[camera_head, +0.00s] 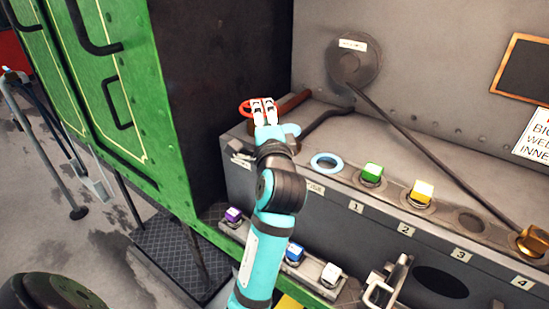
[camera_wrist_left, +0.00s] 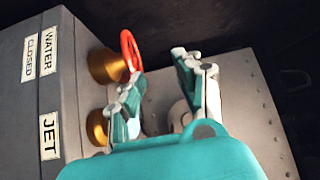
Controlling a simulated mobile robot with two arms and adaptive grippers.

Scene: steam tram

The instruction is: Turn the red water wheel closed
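The red water wheel (camera_head: 245,108) is at the left end of the grey ledge in the head view, partly hidden behind my left gripper. In the left wrist view the red wheel (camera_wrist_left: 131,50) stands on a brass fitting (camera_wrist_left: 104,66), beside a label reading WATER and CLOSED (camera_wrist_left: 44,50). My left gripper (camera_head: 263,106) is right at the wheel in the head view. In the wrist view its fingers (camera_wrist_left: 162,92) are apart with no object held between them. The wheel is just beyond the left finger there; contact cannot be told. My right gripper does not show.
A light blue ring (camera_head: 327,162), a green block (camera_head: 372,172) and a yellow block (camera_head: 422,191) are along the numbered ledge. A long dark rod (camera_head: 430,150) slants down to a brass cube (camera_head: 533,240). A green panel (camera_head: 140,100) stands left of my arm.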

